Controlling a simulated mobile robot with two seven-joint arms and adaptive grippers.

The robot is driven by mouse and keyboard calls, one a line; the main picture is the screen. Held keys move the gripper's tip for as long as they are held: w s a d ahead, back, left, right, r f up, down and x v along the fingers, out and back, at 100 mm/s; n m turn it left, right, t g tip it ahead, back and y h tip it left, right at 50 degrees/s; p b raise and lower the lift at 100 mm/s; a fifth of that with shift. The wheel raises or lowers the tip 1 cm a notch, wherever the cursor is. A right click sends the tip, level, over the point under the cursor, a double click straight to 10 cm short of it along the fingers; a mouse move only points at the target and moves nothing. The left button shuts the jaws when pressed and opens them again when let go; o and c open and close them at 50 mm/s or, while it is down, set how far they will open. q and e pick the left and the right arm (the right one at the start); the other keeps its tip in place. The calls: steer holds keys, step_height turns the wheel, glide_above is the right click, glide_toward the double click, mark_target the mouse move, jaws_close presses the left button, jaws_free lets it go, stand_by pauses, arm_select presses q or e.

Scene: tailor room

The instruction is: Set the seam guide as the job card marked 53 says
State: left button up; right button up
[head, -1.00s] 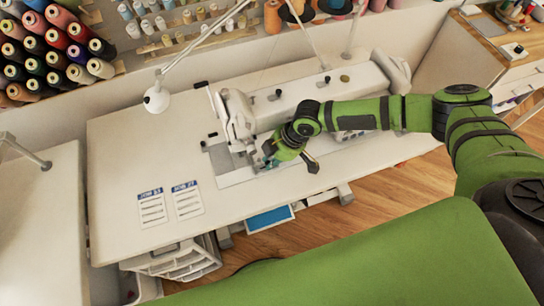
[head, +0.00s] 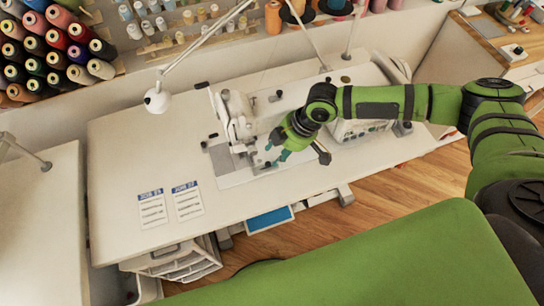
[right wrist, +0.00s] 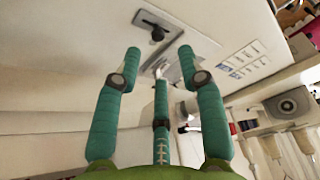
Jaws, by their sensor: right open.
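Two job cards lie on the white sewing table: the left card (head: 152,208) and the right card (head: 187,200). Their blue headings are too small to read surely. They also show in the right wrist view (right wrist: 245,58). The white sewing machine (head: 236,114) stands behind my right gripper (head: 272,152). That gripper is open and empty, its teal fingers spread above the machine's bed plate (head: 240,176). In the right wrist view a black knob (right wrist: 157,33) sits on a grey slotted plate beyond the fingertips, apart from them; I cannot tell whether it is the seam guide. My left gripper is out of view.
A lamp (head: 157,100) hangs over the table's back left. Thread cones (head: 60,40) fill the rack at the upper left. The table (head: 120,165) is clear around the cards. A drawer unit (head: 180,262) stands underneath.

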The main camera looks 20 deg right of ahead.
steer(key=v, duration=0.6)
